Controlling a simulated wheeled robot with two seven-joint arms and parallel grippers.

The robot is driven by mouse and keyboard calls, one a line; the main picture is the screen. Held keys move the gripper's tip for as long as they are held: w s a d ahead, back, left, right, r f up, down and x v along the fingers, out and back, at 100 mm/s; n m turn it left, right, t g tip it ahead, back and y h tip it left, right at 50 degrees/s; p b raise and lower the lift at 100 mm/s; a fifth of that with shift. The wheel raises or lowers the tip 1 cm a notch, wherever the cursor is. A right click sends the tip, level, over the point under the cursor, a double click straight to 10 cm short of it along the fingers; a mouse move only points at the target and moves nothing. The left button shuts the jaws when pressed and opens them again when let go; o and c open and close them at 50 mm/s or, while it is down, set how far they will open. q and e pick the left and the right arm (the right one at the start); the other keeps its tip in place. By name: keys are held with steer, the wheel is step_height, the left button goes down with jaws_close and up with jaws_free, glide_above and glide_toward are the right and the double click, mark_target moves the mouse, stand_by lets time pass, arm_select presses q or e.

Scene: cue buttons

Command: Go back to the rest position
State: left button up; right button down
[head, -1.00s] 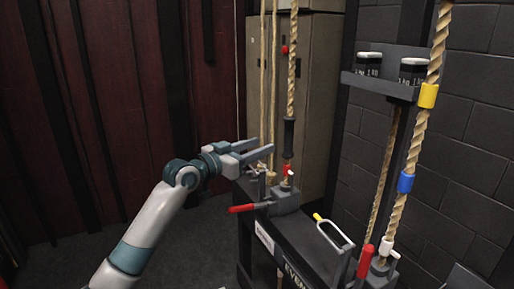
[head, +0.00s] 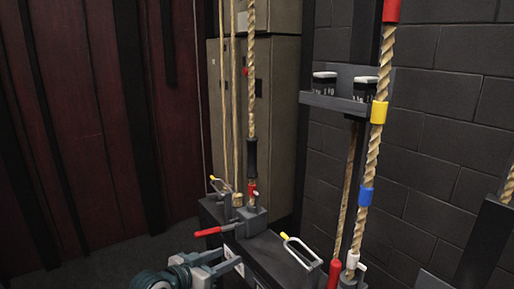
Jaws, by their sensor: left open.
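My left gripper (head: 230,258) is low in the head view, at the bottom left of centre. Its two grey fingers are apart with nothing between them. They point right, just below and in front of the red lever handle (head: 207,232) on the rope lock. Only the wrist end of my left arm shows at the bottom edge; the rest is out of frame. My right gripper is not in view.
A dark rail (head: 270,257) carries rope locks and a yellow-tipped metal loop (head: 299,249). A second red handle (head: 334,273) stands upright further right. A thick rope (head: 371,150) hangs there with coloured bands. Dark red curtains (head: 90,120) fill the left.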

arm_select(q)
steer(key=s+a+f+n+g+y, duration=0.1)
steer(key=s+f+g+y, duration=0.1)
steer(key=s+f, duration=0.9)
steer(key=s+a+f+n+g+y, duration=0.1)
steer(key=s+a+f+g+y, duration=0.3)
steer(key=s, duration=0.7)
steer(key=s+a+f+n+t+h, duration=0.1)
steer(key=s+a+f, duration=0.1)
steer(key=s+f, duration=0.7)
steer(key=s+a+f+n+g+y, duration=0.1)
steer(key=s+a+f+g+y, duration=0.15)
steer(key=s, duration=0.95)
step_height(320, 180, down, 18)
steer(key=t+p, duration=0.1)
steer(key=p, duration=1.1)
steer(key=shift+r+p, duration=0.2)
steer(key=shift+p, duration=0.1)
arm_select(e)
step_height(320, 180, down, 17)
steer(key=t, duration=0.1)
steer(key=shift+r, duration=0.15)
arm_select(q)
steer(key=shift+t, duration=0.25)
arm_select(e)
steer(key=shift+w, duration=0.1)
